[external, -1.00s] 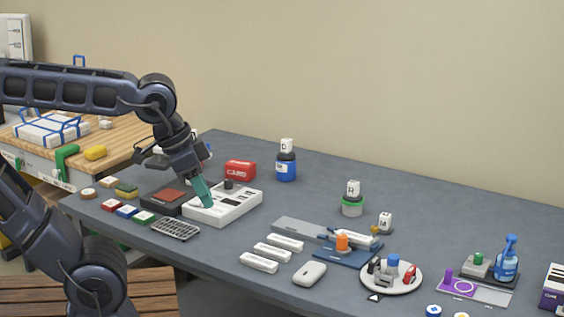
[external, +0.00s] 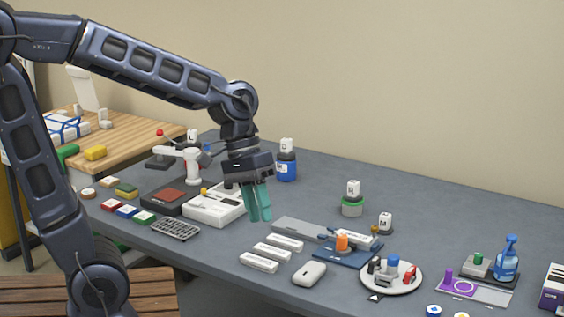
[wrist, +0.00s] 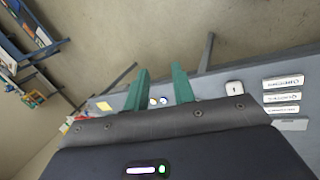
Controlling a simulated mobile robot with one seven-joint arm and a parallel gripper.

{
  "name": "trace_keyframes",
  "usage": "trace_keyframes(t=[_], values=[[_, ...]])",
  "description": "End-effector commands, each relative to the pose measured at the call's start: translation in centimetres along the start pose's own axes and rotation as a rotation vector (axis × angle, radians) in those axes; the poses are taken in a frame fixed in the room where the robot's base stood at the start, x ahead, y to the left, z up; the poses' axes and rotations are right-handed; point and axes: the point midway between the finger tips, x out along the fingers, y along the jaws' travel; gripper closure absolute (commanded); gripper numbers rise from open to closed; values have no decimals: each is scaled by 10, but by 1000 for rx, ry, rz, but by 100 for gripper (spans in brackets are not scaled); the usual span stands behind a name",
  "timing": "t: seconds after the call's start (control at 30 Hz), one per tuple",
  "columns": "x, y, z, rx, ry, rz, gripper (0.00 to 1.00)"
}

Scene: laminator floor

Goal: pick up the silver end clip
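A small silver-grey piece (external: 384,281), which looks like the end clip, sits on the round white dish (external: 402,287) at the front right of the table in the external view. It is among black, blue and red pieces, and its exact shape is too small to tell. I cannot make it out in the wrist view. My gripper (external: 260,219) points down above the table, well left of the dish, right of the white device. In the wrist view its teal fingers (wrist: 160,68) stand apart with nothing between them.
A blue base with an orange part (external: 342,243) and a grey plate (external: 298,229) lie between my gripper and the dish. White labelled bars (external: 272,250) and a white rounded case (external: 310,274) lie in front. A blue bottle (external: 286,166) stands behind.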

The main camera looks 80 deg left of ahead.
Motion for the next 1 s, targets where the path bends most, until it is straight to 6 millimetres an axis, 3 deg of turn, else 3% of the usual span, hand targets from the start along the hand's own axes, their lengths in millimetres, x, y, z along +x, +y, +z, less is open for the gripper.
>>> trace_keyframes(t=[0.53, 0.77, 1.0], values=[[60, 5, -114, -566, -216, 254, 75], [89, -9, -168, -811, -290, 367, 75], [121, -36, -227, -1068, -354, 491, 75]])
